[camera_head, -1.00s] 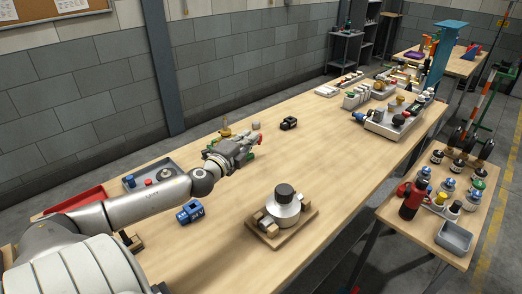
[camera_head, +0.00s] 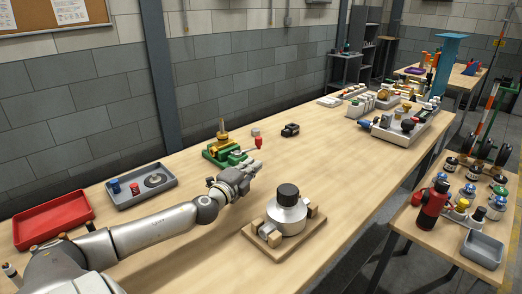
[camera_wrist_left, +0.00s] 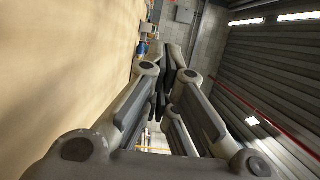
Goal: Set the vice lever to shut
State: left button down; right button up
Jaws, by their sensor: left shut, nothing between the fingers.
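The green vice (camera_head: 224,154) stands on the bench past my left gripper, with a brass-coloured upright part (camera_head: 222,131) on it. Its lever with a red end (camera_head: 258,142) stands up at the vice's right side. My left gripper (camera_head: 254,168) is shut and empty, just in front of and below the lever in the head view; whether it touches the vice I cannot tell. In the left wrist view the gripper's fingers (camera_wrist_left: 165,88) are together, with no vice visible between or beyond them. My right gripper is out of view.
A grey tray (camera_head: 118,204) with small parts and a red tray (camera_head: 50,238) lie to the left. A wooden fixture base (camera_head: 250,236) with a round metal piece (camera_head: 287,216) stands to the right. The bench between is clear.

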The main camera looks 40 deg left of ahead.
pick_arm(q)
send_near(261, 145)
jog(key=w+d, duration=0.2)
jog(key=w+d+r, duration=0.1)
jog(key=w+d, duration=0.1)
jog(key=shift+r+p, duration=0.15)
jog(key=shift+p, duration=0.25)
jog(key=shift+w+a, duration=1)
jog(key=shift+a, duration=0.05)
jog(key=shift+w+a+b, duration=0.35)
jog(key=shift+w+a, duration=0.05)
jog(key=shift+a, duration=0.2)
jog(key=shift+w+a+r+n+g+y+p, duration=0.1)
jog(key=shift+w+a+n+g+y+p, duration=0.1)
jog(key=shift+n+y+p, duration=0.25)
jog(key=shift+w+a+r+n+g+y+p, duration=0.1)
jog(key=shift+w+n+y+p, duration=0.15)
jog(key=shift+y+p, duration=0.4)
jog(key=shift+w+a+f+n+g+y, duration=0.15)
jog(key=shift+a+n+g+y, duration=0.1)
jog(key=shift+n+y, duration=0.25)
jog(key=shift+w+a+f+n+g+y, duration=0.2)
jog(key=shift+n+g+y, duration=0.1)
jog(key=shift+y, duration=0.3)
